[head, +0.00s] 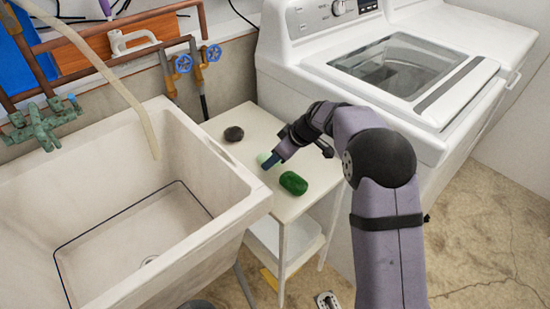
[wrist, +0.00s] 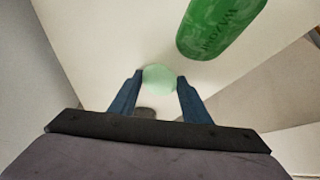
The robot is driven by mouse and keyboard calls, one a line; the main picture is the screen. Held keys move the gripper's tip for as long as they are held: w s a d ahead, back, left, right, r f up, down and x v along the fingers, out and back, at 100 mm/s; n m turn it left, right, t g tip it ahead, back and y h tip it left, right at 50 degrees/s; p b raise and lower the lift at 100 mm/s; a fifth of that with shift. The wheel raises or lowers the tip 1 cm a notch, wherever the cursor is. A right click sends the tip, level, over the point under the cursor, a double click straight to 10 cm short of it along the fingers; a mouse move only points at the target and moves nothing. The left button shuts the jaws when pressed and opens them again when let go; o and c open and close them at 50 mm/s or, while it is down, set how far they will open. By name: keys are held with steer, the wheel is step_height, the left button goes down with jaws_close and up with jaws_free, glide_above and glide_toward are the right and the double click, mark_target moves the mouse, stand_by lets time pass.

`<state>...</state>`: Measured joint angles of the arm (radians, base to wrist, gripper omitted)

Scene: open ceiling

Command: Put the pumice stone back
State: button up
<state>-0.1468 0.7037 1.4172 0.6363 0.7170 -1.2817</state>
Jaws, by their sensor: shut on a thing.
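My gripper (head: 268,164) is low over a small white stand (head: 312,160) between the sink and the washing machine. It is shut on a pale green rounded thing (head: 263,157). In the wrist view this thing (wrist: 160,77) sits between the two blue fingertips (wrist: 160,80). A dark, rounded, stone-like lump (head: 234,134) lies on the stand, beyond the gripper and to its left; it looks most like the pumice stone. A dark patch (wrist: 146,113) between the fingers in the wrist view seems to be the same lump, mostly hidden.
A dark green bar (head: 293,183) with lettering lies on the stand close to the gripper, also in the wrist view (wrist: 217,25). The deep sink (head: 222,226) borders the stand at left. The washing machine (head: 300,75) stands behind and right.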

steer(key=shift+s+f, duration=0.1)
steer(key=shift+f, duration=0.25)
steer(key=shift+s+d+f+b, duration=0.15)
steer(key=shift+f+b, duration=0.1)
steer(key=shift+b, duration=0.15)
steer(key=o, duration=1)
steer(key=shift+f, duration=0.15)
steer(key=shift+s, duration=0.1)
steer(key=shift+a, duration=0.2)
steer(key=shift+r+p, duration=0.6)
steer(key=shift+p, duration=0.15)
steer(key=shift+r, duration=0.3)
steer(key=v, duration=1.1)
steer(key=shift+d+r, duration=0.35)
